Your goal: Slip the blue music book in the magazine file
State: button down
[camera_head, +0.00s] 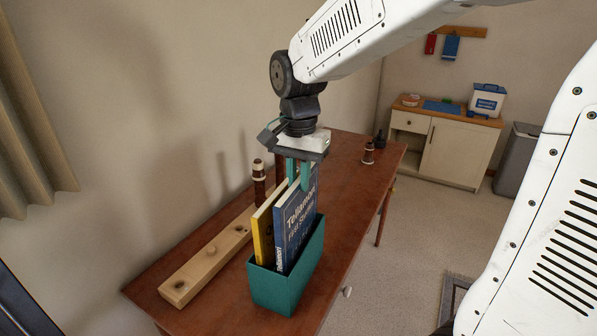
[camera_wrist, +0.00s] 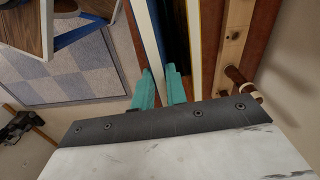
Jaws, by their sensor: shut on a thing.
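The blue music book (camera_head: 296,222) stands upright in the teal magazine file (camera_head: 285,291), with its lower part behind the file's front wall. Whether it touches the file's floor is hidden. A yellow book (camera_head: 263,238) stands beside it on the left in the same file. My gripper (camera_head: 298,178) points down at the blue book's top edge, with one finger on each side. In the wrist view my gripper (camera_wrist: 160,76) is shut on the blue book (camera_wrist: 147,32), whose pale top edge runs between the teal fingers.
The file stands on a brown wooden table (camera_head: 222,290). A long pale wooden board (camera_head: 205,263) with a knob lies left of the file, near the wall. A dark turned post (camera_head: 259,183) stands behind.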

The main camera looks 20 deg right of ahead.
aim_at(299, 193)
jog(key=shift+f, duration=2)
jog(key=c, duration=1.3)
grip_release()
jog(key=shift+c, duration=0.2)
notch_tip(299, 193, up, 8)
jog(key=shift+f, duration=0.1)
